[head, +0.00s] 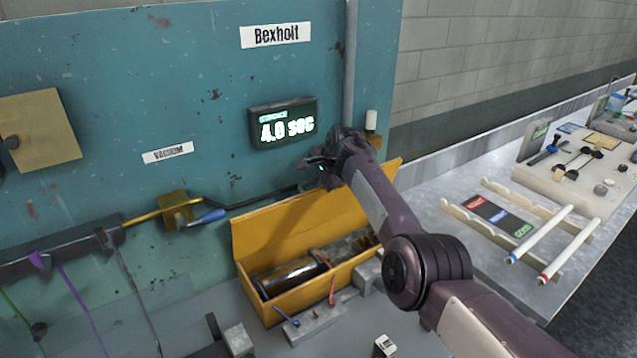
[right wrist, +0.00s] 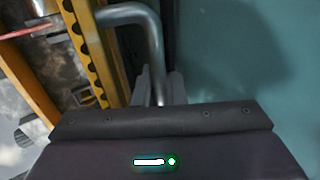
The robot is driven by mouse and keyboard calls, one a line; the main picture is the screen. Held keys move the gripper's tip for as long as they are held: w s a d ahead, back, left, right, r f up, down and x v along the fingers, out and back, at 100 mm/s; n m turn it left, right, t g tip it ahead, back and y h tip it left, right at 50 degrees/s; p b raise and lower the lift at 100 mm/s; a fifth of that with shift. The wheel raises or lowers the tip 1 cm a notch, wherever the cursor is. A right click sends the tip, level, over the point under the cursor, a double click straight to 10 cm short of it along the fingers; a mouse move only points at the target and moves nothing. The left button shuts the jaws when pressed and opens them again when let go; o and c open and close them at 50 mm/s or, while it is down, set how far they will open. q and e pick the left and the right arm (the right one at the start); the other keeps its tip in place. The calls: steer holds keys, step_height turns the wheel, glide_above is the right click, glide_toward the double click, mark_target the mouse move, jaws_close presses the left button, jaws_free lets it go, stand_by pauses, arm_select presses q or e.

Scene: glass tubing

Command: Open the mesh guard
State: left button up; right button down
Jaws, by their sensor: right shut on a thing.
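A yellow guard panel (head: 290,235) stands raised along the back of a yellow trough (head: 277,314) in the head view. The trough holds a dark cylinder (head: 290,277). In the right wrist view a yellow edge with a row of dark holes (right wrist: 88,45) runs beside a bent grey metal handle (right wrist: 128,13). My right gripper (head: 318,183) is at the upper edge of the panel, close to the teal wall. In the wrist view its fingers (right wrist: 158,88) are shut on the handle. My left gripper is not in view.
A lit display (head: 284,124) and a grey vertical pipe (head: 349,60) are on the wall near my right arm. A blue-handled lever (head: 207,216) sticks out left of the trough. Racked tubes (head: 541,233) lie on the bench at right.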

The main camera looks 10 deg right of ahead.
steer(key=shift+a+f, duration=0.1)
steer(key=shift+f, duration=0.05)
stand_by(0.3)
steer(key=c, duration=1.8)
jaws_free()
steer(key=shift+f, duration=0.1)
steer(key=shift+c, duration=0.2)
steer(key=shift+o, duration=0.4)
steer(key=shift+w, duration=0.1)
steer(key=shift+b+v, duration=0.95)
steer(key=shift+v, duration=2.55)
steer(key=shift+s+r, duration=0.2)
steer(key=shift+r, duration=0.1)
steer(key=shift+c, duration=0.4)
